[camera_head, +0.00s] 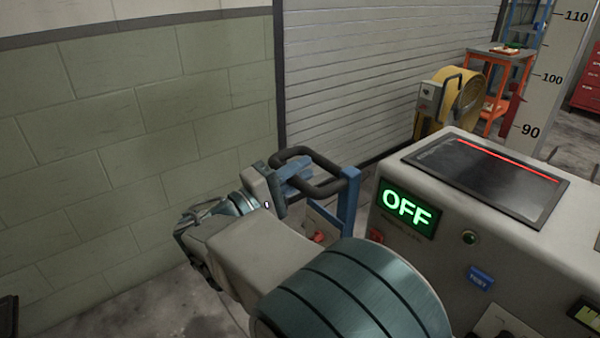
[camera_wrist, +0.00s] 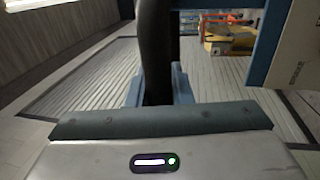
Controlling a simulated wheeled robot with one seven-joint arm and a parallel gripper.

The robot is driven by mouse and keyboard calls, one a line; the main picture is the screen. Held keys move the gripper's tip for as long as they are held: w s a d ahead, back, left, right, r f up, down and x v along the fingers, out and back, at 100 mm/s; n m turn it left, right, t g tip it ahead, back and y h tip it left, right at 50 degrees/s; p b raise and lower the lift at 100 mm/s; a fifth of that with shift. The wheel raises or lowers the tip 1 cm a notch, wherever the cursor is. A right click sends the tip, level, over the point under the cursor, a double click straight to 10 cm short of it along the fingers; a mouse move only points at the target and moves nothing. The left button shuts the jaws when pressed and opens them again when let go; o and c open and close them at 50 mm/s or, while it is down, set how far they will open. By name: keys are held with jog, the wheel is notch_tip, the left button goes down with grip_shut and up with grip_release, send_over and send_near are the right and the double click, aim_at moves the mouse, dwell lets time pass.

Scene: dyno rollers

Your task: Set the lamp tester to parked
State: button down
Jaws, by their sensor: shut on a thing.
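The lamp tester appears to be the large beige box (camera_head: 410,250) at the right of the head view, with a dark sloping top panel, a lit green OFF display (camera_head: 407,208) and a blue TEST button (camera_head: 480,278). Beside its left side is a blue frame (camera_head: 349,205) carrying a black looped handle (camera_head: 328,187). My gripper (camera_head: 287,172) is shut on that handle. In the wrist view the black bar (camera_wrist: 155,45) runs upright between the blue fingers of my gripper (camera_wrist: 157,88). The lower part of the frame is hidden by my arm.
A tall white scale post (camera_head: 548,85) marked 90 to 110 stands behind the box. A yellow hose reel (camera_head: 462,97) and an orange stand (camera_head: 500,80) are farther back. A green block wall (camera_head: 130,150) and a ribbed shutter (camera_head: 350,75) bound the left and back.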

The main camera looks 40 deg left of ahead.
jog(key=shift+s, duration=0.1)
jog(key=c, duration=1.5)
grip_release()
jog(key=shift+o, duration=1)
jog(key=shift+s+a, duration=0.1)
jog(key=shift+s, duration=0.15)
jog(key=shift+w, duration=0.15)
jog(key=v, duration=1.4)
